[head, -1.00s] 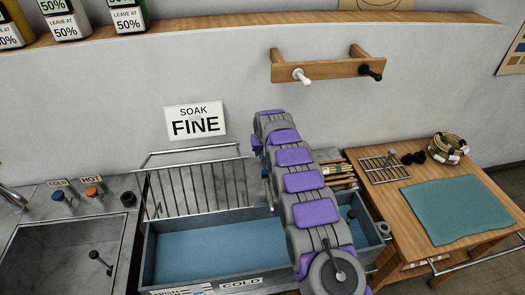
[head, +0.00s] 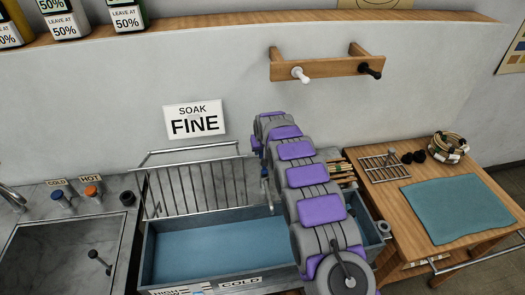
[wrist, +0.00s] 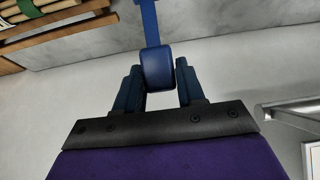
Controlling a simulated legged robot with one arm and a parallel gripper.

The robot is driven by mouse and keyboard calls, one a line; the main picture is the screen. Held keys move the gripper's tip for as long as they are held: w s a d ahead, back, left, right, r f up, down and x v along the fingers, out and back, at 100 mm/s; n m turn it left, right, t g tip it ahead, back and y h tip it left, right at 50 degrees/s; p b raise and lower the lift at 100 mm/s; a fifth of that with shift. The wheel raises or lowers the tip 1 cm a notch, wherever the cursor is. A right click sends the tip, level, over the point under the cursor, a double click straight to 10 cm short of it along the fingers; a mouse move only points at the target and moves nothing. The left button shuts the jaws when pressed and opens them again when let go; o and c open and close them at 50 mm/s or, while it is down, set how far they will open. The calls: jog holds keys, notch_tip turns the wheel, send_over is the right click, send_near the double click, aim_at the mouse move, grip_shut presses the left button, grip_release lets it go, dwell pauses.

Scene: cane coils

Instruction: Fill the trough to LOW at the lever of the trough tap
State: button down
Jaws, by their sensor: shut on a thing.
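The grey trough (head: 148,250) stands below the wall, with a blue water surface (head: 215,248) inside. A gauge label marked HIGH and LOW (head: 180,291) and a COLD label (head: 240,282) sit on its front, partly cut off by the frame edge. In the wrist view, the blue tap lever (wrist: 157,68) stands between the two dark blue fingers of my gripper (wrist: 158,88), which is shut on it. In the head view my purple and grey arm reaches over the trough's right part and hides the gripper and most of the tap.
A wire rack (head: 205,185) stands behind the trough. A sink (head: 65,250) with cold (head: 62,199) and hot (head: 93,194) knobs is at left. A wooden table (head: 400,205) with a teal mat (head: 458,210) is at right. Wall pegs (head: 328,70) are above the arm.

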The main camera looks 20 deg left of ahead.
jog(key=shift+s+d+r+t+y+b, duration=0.15)
jog(key=shift+s+r+t+y+b, duration=0.1)
jog(key=shift+s+t, duration=0.15)
jog(key=shift+s+d+r+t+y+b, duration=0.1)
jog(key=shift+s+t+y, duration=0.15)
jog(key=shift+t, duration=0.15)
jog(key=shift+s+d+r+t+y+b, duration=0.1)
jog(key=shift+s+d+t+y+b, duration=0.1)
jog(key=shift+s+d+t+y, duration=0.25)
jog(key=shift+s+d+r+t+y+b, duration=0.15)
jog(key=shift+s+t+y+b, duration=0.1)
jog(key=shift+s+t, duration=0.35)
jog(key=shift+w+f, duration=0.1)
jog(key=shift+f, duration=0.05)
jog(key=c, duration=1.1)
grip_release()
jog(key=o, duration=0.3)
jog(key=shift+o, duration=0.2)
jog(key=shift+d, duration=0.1)
jog(key=shift+r, duration=0.2)
jog(key=p+v, duration=0.1)
jog(key=v, duration=1.6)
jog(key=shift+f, duration=0.2)
